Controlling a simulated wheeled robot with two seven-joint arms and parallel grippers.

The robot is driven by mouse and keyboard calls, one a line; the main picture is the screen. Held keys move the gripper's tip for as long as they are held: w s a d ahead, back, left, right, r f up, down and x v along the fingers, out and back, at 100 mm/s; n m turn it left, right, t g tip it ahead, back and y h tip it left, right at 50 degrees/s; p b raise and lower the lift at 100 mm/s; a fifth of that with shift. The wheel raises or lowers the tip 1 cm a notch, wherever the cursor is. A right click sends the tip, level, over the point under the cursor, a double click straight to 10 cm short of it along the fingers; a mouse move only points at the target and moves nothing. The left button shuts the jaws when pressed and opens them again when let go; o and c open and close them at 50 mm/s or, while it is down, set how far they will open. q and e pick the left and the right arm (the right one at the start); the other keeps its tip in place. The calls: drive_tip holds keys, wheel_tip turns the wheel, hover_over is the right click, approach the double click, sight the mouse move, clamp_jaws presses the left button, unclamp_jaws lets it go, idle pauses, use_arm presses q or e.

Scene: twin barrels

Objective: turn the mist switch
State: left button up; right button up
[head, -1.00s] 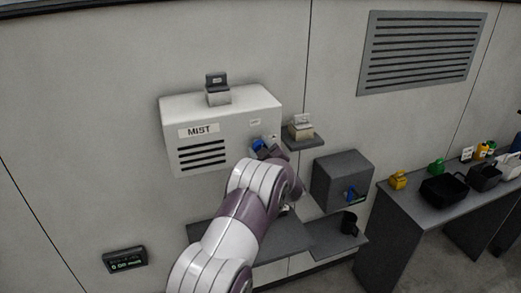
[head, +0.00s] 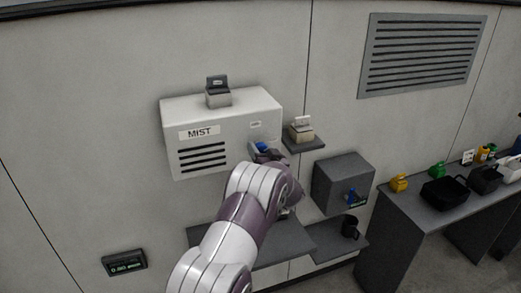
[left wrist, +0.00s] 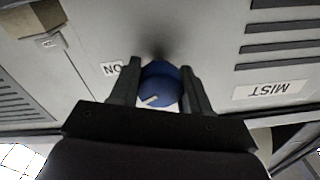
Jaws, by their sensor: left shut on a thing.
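The white box labelled MIST (head: 225,110) is on the wall, with dark slots on its front. The mist switch is a round blue knob (left wrist: 160,86) with a white pointer mark, beside an ON label (left wrist: 112,69). In the head view the knob (head: 262,146) shows only partly, behind my gripper. My left gripper (left wrist: 160,92) has its two dark fingers on either side of the knob and is shut on it. In the head view the gripper (head: 265,152) is at the box's lower right, partly hidden by my arm. My right gripper is not in view.
A small shelf (head: 305,145) holding a box is right of the MIST box. A grey box (head: 343,182) with a blue part and lower shelves (head: 337,241) stand below. A table (head: 405,205) with containers is at right. A small display (head: 125,263) is lower left.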

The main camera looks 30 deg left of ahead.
use_arm(q)
drive_tip(key=m, duration=0.3)
drive_tip(key=m+p, duration=0.1)
drive_tip(key=m, duration=0.1)
drive_tip(key=shift+r, duration=0.25)
drive_tip(key=shift+m, duration=0.4)
drive_tip(key=o, duration=1.1)
drive_tip(key=shift+c, duration=0.2)
drive_tip(key=shift+f, duration=0.15)
